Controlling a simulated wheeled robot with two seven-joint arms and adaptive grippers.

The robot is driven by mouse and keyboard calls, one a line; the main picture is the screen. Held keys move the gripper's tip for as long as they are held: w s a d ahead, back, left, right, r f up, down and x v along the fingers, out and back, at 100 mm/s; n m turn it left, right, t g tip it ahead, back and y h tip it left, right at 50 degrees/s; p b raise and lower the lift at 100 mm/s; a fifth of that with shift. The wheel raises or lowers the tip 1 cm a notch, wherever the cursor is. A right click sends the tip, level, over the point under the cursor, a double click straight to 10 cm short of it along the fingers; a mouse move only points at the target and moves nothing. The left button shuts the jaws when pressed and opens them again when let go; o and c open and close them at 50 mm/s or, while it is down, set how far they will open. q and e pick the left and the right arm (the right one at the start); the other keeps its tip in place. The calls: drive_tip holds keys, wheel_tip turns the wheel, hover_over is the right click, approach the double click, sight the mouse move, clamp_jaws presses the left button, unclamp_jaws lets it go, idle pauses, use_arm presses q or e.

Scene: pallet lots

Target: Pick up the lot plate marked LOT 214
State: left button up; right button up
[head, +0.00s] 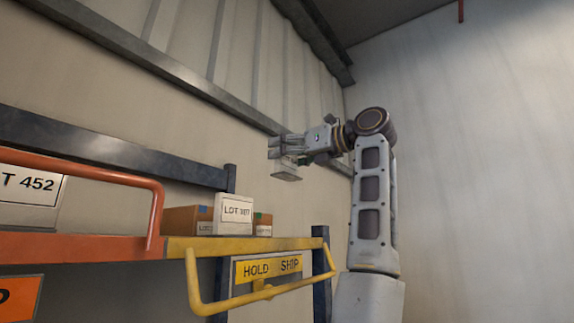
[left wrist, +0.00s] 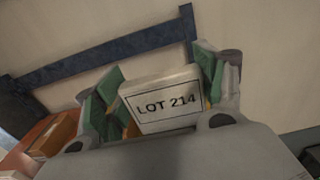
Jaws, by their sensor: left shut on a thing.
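The lot plate marked LOT 214 (left wrist: 162,104) is a white block with a black-framed label. In the left wrist view it sits between the green-padded fingers of my left gripper (left wrist: 158,80), which is shut on it. In the head view my left gripper (head: 279,147) is raised in front of the wall, above and to the right of the shelf. The plate (head: 286,173) shows there as a pale piece at the fingers, its label unreadable. It looks clear of the shelf. My right gripper is out of view.
Another white lot plate (head: 233,214), number blurred, stands by orange-brown boxes (head: 187,219) on the shelf. A LOT 452 plate (head: 30,198) is at far left behind an orange rail (head: 156,205). A yellow bar (head: 225,303) juts out below, by a HOLD SHIP sign (head: 268,268).

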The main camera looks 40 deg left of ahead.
use_arm(q)
drive_tip(key=shift+r, duration=1.95)
